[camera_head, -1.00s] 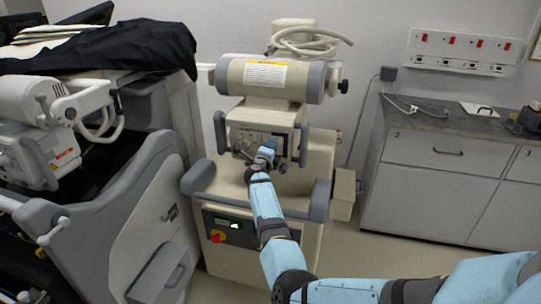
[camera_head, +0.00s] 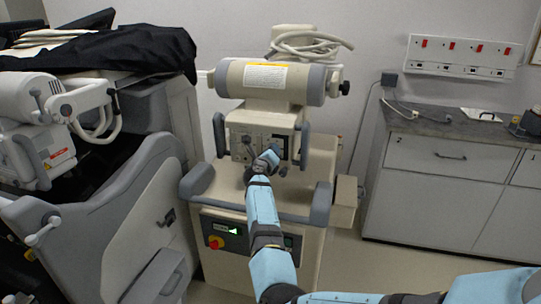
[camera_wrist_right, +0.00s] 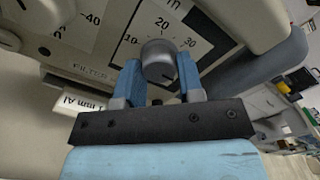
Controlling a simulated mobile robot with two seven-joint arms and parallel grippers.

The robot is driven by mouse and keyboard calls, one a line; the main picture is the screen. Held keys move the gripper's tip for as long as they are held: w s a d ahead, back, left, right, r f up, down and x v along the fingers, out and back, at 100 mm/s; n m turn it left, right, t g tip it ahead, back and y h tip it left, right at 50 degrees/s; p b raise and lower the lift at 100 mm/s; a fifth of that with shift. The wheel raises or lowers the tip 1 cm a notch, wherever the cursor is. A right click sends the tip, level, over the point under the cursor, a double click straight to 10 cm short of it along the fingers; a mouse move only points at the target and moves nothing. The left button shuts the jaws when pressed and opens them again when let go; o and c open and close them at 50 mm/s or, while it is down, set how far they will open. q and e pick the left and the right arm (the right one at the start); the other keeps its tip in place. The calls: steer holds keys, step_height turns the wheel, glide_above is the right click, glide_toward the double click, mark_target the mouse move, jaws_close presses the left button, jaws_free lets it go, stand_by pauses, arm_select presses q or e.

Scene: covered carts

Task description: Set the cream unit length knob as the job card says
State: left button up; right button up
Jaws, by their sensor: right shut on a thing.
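The cream unit (camera_head: 287,185) stands in the middle of the head view, its control panel facing me. My right gripper (camera_head: 270,156) is at this panel and hides part of it. In the right wrist view my right gripper (camera_wrist_right: 160,80) is shut on a round grey knob (camera_wrist_right: 158,58), one blue finger on each side. A white scale plate (camera_wrist_right: 178,22) around this knob shows 10, 20 and 30. The knob's setting is unclear. No readable job card shows. My left gripper is not in view.
Another knob (camera_wrist_right: 28,8) with its own scale and a white "1 mm Al" tag (camera_wrist_right: 82,103) are left of the gripper. A grey machine (camera_head: 105,215) under a black cover (camera_head: 125,48) stands left. A counter (camera_head: 440,122) with drawers stands right. Some floor is free before it.

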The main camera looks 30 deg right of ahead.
steer(key=shift+f, duration=0.1)
stand_by(0.3)
steer(key=o, duration=0.9)
steer(key=shift+a, duration=0.1)
